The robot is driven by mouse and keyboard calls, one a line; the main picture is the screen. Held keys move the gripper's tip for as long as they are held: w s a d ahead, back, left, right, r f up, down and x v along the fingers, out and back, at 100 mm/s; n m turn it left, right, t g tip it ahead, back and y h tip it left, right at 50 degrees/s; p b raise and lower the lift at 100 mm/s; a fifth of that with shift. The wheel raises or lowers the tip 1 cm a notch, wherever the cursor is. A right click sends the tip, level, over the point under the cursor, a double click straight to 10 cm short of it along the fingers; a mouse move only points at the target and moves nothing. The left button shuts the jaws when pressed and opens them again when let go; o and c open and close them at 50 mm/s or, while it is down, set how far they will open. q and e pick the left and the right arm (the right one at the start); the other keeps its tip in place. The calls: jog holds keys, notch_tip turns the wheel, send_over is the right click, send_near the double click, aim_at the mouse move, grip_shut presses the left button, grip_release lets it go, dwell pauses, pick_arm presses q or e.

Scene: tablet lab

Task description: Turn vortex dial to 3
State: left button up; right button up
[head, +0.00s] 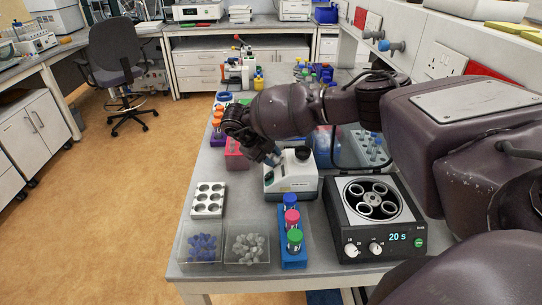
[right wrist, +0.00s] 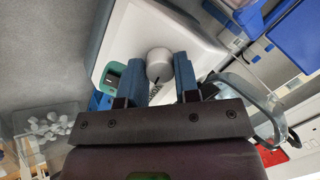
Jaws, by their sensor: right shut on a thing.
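The vortex mixer (head: 291,183) is a white box with a dark round cup on top, standing on the bench in the head view. Its white body (right wrist: 190,38) also fills the upper middle of the right wrist view. My right gripper (head: 273,158) reaches down to the mixer's left side. In the right wrist view, the blue fingers of the right gripper (right wrist: 158,72) are on both sides of a round light grey dial (right wrist: 158,64) and shut on it. A dark mark shows on the dial's lower edge. The number it points to is not readable. My left gripper is not in view.
A black centrifuge (head: 408,236) showing "20 s" stands right of the mixer. A blue rack (head: 293,258) with capped tubes is in front. Clear bins (head: 248,259) and a white well block (head: 209,198) sit front left. My right arm hides part of the bench behind.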

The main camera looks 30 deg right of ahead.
jog(key=m, duration=0.3)
jog(key=shift+m+h, duration=0.3)
jog(key=shift+a+m+g, duration=0.1)
jog(key=shift+m+g, duration=0.2)
jog(key=shift+m, duration=1.6)
jog(key=shift+w, duration=0.1)
jog(key=o, duration=0.9)
